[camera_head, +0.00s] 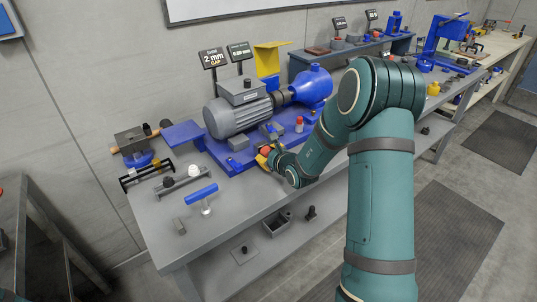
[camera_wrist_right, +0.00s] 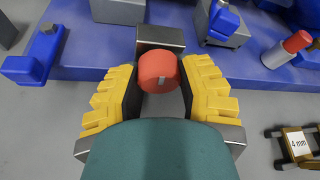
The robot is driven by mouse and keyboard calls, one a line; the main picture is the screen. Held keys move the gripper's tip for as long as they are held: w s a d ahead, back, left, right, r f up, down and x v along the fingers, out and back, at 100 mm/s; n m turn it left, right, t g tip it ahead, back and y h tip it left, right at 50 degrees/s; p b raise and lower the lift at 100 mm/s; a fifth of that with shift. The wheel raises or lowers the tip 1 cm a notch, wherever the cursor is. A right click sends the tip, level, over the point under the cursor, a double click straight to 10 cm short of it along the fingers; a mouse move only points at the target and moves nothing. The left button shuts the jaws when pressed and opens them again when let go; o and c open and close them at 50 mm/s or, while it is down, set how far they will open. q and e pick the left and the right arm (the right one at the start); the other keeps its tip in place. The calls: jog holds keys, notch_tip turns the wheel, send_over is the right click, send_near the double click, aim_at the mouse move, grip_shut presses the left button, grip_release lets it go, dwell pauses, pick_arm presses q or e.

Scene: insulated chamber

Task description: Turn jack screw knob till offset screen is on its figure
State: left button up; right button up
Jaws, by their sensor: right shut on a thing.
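My right gripper (camera_wrist_right: 160,80), with yellow fingers, is shut on the knob, one finger on each side. In the head view the right gripper (camera_head: 264,154) is at the front edge of the blue base, by the grey motor (camera_head: 238,115). My left gripper is not in view.
A blue pump (camera_head: 312,84) stands right of the motor. A blue-handled tool (camera_head: 201,195) and black-ended bars (camera_head: 147,176) lie on the bench to the left. A "4 mm" piece (camera_wrist_right: 299,143) is right of the gripper.

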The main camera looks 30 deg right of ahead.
jog(key=o, duration=0.9)
jog(key=v, duration=1.2)
